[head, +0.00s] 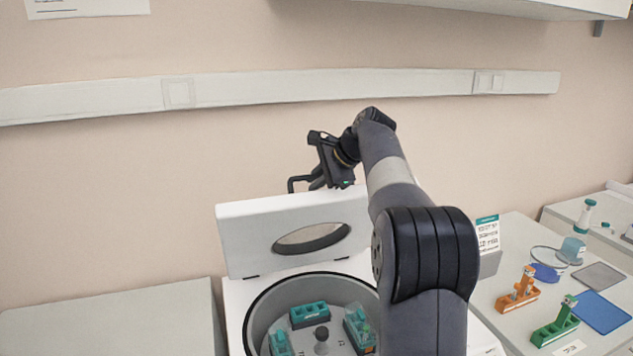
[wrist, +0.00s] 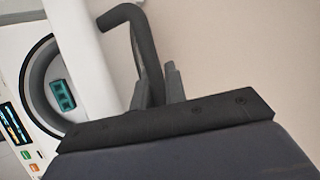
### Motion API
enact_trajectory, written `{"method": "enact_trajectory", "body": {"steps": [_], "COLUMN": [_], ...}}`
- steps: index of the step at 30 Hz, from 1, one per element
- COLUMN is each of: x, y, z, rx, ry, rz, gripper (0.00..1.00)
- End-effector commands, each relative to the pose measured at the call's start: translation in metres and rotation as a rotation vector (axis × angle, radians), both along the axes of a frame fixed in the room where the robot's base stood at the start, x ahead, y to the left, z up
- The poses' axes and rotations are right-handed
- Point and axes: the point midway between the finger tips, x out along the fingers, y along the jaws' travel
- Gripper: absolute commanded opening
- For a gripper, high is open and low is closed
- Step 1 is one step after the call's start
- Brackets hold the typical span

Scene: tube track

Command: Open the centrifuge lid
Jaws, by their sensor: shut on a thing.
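The white centrifuge lid (head: 245,235) stands raised, close to upright, at the back of the centrifuge, with an oval window in it. The bowl of the centrifuge (head: 262,305) is uncovered and shows a rotor with several teal tube holders. A black bar handle (head: 293,181) sticks up at the lid's top edge. My gripper (head: 319,182) is at that edge and shut on the handle. In the wrist view the handle (wrist: 143,45) curves down between the gripper's fingers (wrist: 159,86), and the lid (wrist: 84,45) shows edge-on beside it. My arm hides the right part of the centrifuge.
On the right bench stand an orange rack (head: 517,291), a green rack (head: 556,325), a blue mat (head: 601,312) and a teal-capped bottle (head: 585,217). The left bench (head: 110,320) is bare. A wall rail (head: 330,88) runs behind the lid.

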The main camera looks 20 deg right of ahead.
Motion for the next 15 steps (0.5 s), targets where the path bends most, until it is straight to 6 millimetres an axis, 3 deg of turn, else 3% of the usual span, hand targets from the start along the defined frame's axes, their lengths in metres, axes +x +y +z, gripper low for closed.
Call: {"method": "enact_trajectory", "body": {"steps": [5, 6, 9, 15], "x": [0.0, 0.0, 0.0, -0.0002], "y": [0.001, 0.001, 0.0009, 0.0003], "z": [-0.002, -0.002, -0.0017, -0.0007], "rx": [0.003, 0.003, 0.002, 0.001], "ry": [0.004, 0.004, 0.003, 0.001], "rz": [0.003, 0.003, 0.002, 0.002], "gripper": [0.0, 0.15, 0.21, 0.21]}}
